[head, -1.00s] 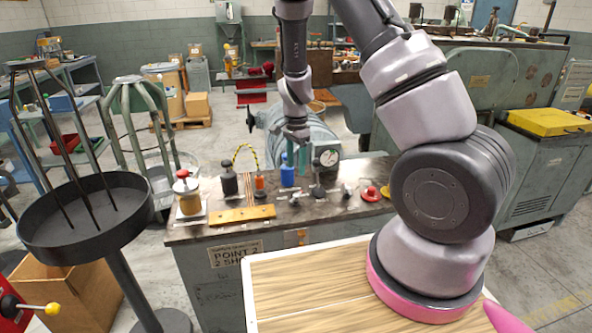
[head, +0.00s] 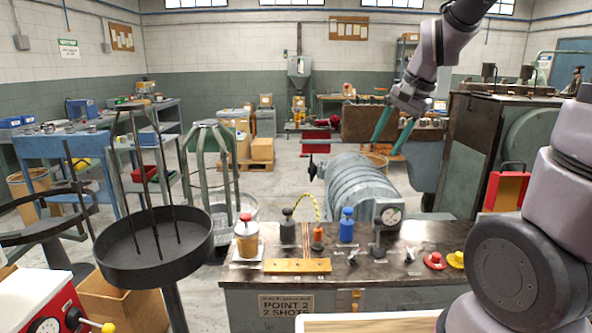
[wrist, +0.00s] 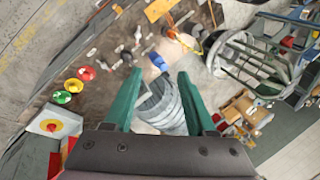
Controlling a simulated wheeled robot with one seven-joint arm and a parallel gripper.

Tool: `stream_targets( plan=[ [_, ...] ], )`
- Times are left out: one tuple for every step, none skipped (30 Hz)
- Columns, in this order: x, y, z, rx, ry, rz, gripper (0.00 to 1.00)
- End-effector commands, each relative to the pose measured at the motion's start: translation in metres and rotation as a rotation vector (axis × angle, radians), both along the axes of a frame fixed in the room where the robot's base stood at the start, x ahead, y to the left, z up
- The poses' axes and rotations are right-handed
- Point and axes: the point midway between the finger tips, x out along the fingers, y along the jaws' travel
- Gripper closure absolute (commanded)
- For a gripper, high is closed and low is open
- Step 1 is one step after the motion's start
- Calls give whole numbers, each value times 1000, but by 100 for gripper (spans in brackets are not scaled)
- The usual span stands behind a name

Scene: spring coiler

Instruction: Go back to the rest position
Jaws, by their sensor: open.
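My gripper (head: 392,128) is raised in the air at the upper right of the head view, with its green fingers apart and nothing between them. In the wrist view my gripper (wrist: 160,98) is also open and empty, looking down over the bench. The bench (head: 262,303) holds a blue-topped valve (head: 347,226), an orange one (head: 318,237), a black knob (head: 288,228) and a yellow jar with a red knob (head: 247,238). My gripper is clear of all of them.
A round black tray on a post (head: 152,255) and a green stand (head: 211,170) are at left. A red mushroom button (head: 435,261) and a yellow one (head: 456,259) are at the bench's right end. The air around my gripper looks free.

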Motion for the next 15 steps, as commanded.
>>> stream_targets(
  plan=[
    [-15, -5, 19, -6, -49, 25, 44],
    [-24, -8, 27, -14, -73, 43, 44],
    [-35, -10, 38, -27, -107, 67, 44],
    [-44, -13, 45, -37, -131, 84, 44],
    [-53, -15, 52, -50, -155, 101, 44],
    [-65, -18, 60, -68, -186, 122, 44],
    [-73, -19, 65, -83, -208, 137, 44],
    [-82, -21, 70, -99, -229, 151, 44],
    [-92, -23, 75, -119, -255, 168, 44],
    [-99, -24, 78, -134, -273, 180, 44],
    [-106, -26, 80, -150, -289, 190, 44],
    [-114, -27, 83, -168, -307, 204, 44],
    [-119, -28, 85, -179, -318, 210, 44],
    [-123, -29, 86, -191, -329, 216, 44],
    [-127, -29, 88, -204, -340, 225, 44]
  ],
)
